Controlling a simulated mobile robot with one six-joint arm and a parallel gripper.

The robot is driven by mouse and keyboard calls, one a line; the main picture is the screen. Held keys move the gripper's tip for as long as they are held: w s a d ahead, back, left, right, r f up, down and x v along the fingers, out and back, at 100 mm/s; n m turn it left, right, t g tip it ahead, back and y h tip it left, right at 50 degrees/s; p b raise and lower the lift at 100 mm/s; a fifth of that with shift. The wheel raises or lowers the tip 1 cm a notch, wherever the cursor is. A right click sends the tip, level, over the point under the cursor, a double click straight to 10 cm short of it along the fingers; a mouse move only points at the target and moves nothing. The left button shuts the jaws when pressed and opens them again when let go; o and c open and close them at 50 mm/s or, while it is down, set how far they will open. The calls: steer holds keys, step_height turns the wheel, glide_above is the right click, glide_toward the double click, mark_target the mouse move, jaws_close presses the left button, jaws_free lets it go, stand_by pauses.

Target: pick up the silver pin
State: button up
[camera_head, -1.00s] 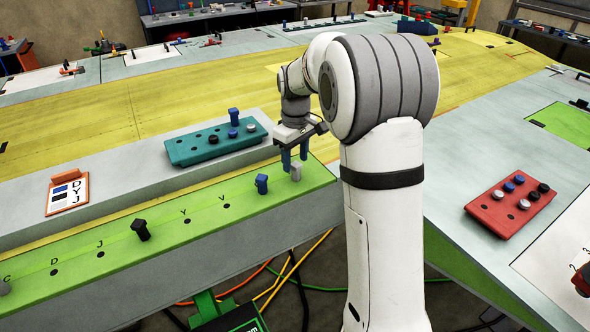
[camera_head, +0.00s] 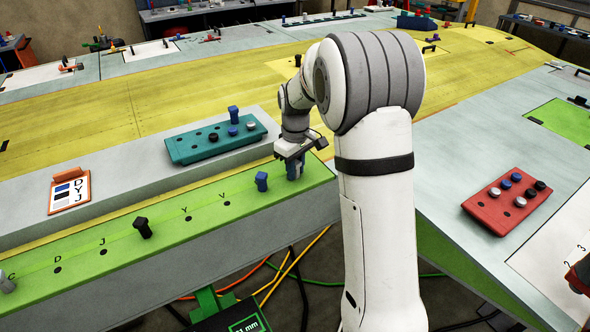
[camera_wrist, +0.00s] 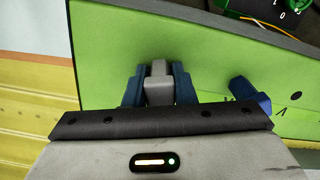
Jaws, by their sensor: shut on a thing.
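The silver pin (camera_wrist: 158,85) stands between the two blue fingers of my gripper (camera_wrist: 160,88) in the wrist view. My gripper is shut on it, down at the right end of the green strip (camera_head: 205,228). In the head view my gripper (camera_head: 295,170) is low over the strip and its fingers mostly hide the pin. I cannot tell whether the pin is still seated in the strip.
A black pin (camera_head: 142,228) stands farther left. A teal block (camera_head: 190,150) lies behind the strip, a red block (camera_head: 483,212) at the right.

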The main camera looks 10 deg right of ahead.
jaws_close()
step_height(320, 180, up, 10)
steer(key=shift+r+b, duration=0.1)
steer(key=shift+b, duration=0.85)
